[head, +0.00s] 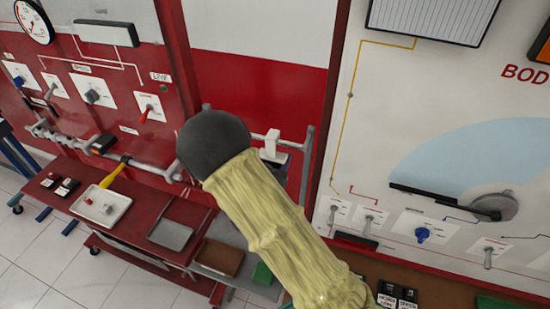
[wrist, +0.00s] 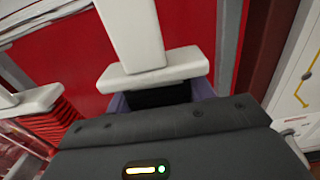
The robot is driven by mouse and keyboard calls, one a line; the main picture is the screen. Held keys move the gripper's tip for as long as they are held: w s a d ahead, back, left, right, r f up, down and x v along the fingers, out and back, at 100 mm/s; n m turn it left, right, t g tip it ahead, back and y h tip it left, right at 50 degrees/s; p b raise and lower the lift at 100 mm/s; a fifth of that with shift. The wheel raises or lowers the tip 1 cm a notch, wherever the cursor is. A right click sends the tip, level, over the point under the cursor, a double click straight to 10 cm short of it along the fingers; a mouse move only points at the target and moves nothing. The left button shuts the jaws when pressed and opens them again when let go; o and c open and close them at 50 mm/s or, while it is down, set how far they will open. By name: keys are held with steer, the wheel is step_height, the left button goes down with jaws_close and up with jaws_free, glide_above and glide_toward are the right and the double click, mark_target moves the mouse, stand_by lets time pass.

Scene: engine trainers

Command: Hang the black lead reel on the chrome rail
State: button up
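The black lead reel (wrist: 160,96) shows in the wrist view as a dark strip under a white T-shaped hanger (wrist: 154,68). My gripper (wrist: 160,103) has a purplish finger on each side of the dark part and appears shut on it. In the head view the white hanger (head: 271,143) stands up beside the chrome rail (head: 293,145). My arm hides the gripper and most of the reel there. I cannot tell whether the hanger touches the rail.
A red reel (wrist: 45,122) with a white top is at the left in the wrist view. A red trolley (head: 135,215) with a white tray (head: 101,206) stands at left. A white trainer panel (head: 375,120) is close at right.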

steer(key=o, duration=0.5)
steer(key=shift+s+a+f+b, duration=0.1)
steer(key=shift+s+a+b, duration=0.15)
steer(key=shift+s, duration=0.25)
steer(key=b+v, duration=0.5)
steer(key=v, duration=1.1)
steer(key=shift+s, duration=0.2)
